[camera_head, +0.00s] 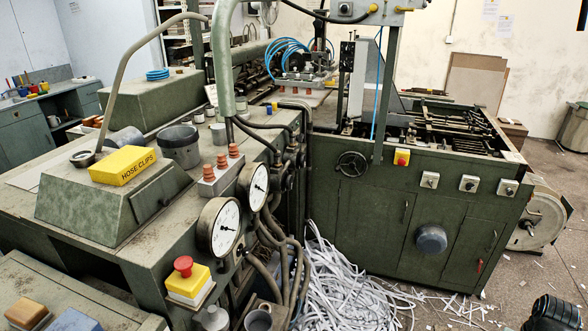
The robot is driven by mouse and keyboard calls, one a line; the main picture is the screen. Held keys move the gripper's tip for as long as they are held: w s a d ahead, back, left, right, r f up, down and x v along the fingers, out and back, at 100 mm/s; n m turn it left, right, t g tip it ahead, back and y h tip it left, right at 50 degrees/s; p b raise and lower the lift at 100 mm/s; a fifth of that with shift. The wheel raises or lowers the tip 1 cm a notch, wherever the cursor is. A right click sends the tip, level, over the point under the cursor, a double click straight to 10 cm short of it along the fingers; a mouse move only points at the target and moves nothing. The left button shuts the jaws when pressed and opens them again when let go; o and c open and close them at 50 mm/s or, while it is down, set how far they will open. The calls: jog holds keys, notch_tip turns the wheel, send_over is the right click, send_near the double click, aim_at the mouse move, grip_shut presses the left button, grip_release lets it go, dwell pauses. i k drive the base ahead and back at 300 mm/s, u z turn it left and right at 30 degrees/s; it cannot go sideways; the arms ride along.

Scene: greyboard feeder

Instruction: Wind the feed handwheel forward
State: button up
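A small dark spoked handwheel (352,164) is mounted upright on the front of the green feeder cabinet (368,222), near its upper left. No label shows on it, and I cannot read its turn position. A larger pale wheel (537,217) with a dark hub stands at the cabinet's right end, partly hidden by it. My gripper is not clearly in view. A black ribbed part (552,314) is cut off at the bottom right corner; I cannot tell what it is.
Paper strips (340,285) heap on the floor before the cabinet's left part. A round grey knob-like cover (431,239) juts from its doors. A green bench (100,235) with gauges, hoses and a red stop button (184,266) fills the left. Floor at right is mostly open.

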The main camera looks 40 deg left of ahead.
aim_at(352, 164)
jog(key=u, duration=1.2)
jog(key=i, duration=1.7)
jog(key=z, duration=0.1)
jog(key=k, duration=1.65)
jog(key=z, duration=2.05)
jog(key=i, duration=0.9)
jog(key=u, duration=0.05)
